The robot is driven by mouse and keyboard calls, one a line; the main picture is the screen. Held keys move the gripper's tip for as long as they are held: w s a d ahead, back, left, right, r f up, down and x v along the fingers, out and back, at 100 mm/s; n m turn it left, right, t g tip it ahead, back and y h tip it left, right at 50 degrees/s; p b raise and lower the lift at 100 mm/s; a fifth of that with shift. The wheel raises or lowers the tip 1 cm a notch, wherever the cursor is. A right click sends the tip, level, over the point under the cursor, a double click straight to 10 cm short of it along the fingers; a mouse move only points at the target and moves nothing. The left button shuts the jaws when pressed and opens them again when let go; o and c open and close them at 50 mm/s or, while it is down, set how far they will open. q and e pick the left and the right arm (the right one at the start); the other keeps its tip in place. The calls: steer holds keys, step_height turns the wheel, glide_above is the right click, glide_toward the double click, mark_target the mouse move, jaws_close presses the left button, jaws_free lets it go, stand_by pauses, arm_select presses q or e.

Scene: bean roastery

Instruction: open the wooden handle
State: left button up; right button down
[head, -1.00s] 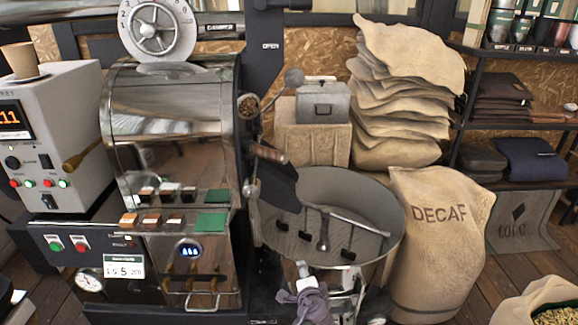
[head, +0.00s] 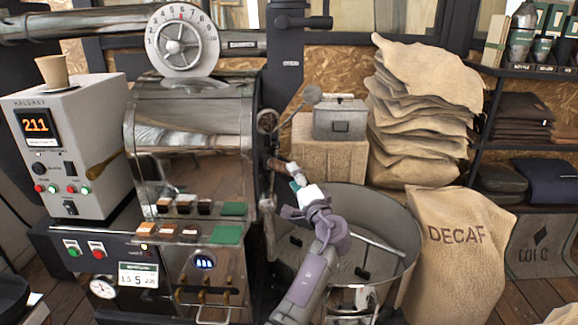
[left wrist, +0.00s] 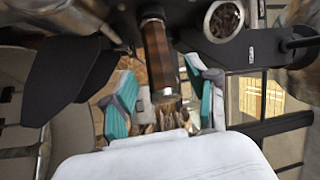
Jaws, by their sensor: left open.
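The wooden handle (head: 278,164) is a short brown grip at the right side of the front of the shiny roaster drum. My left gripper (head: 294,178) is just right of it and a little below, its arm rising from the bottom of the view. In the left wrist view the handle (left wrist: 158,55) shows large, with a metal end, pointing in between the two teal-padded fingers. My left gripper (left wrist: 163,82) is open there, one finger to each side, not closed on the handle. Whether they touch it cannot be told. My right gripper is not in view.
The round cooling tray (head: 385,222) lies below my left arm. A DECAF sack (head: 455,250) stands to its right. The roaster drum (head: 190,120) and a white control box (head: 70,140) are on the left. Dark plates (left wrist: 70,75) flank the handle in the wrist view.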

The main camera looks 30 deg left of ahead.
mark_target(284, 168)
arm_select(q)
steer(key=shift+p+x, duration=0.3)
steer(key=shift+x, duration=1.9)
steer(key=shift+c, duration=0.2)
jaws_close()
steer(key=shift+d, duration=0.1)
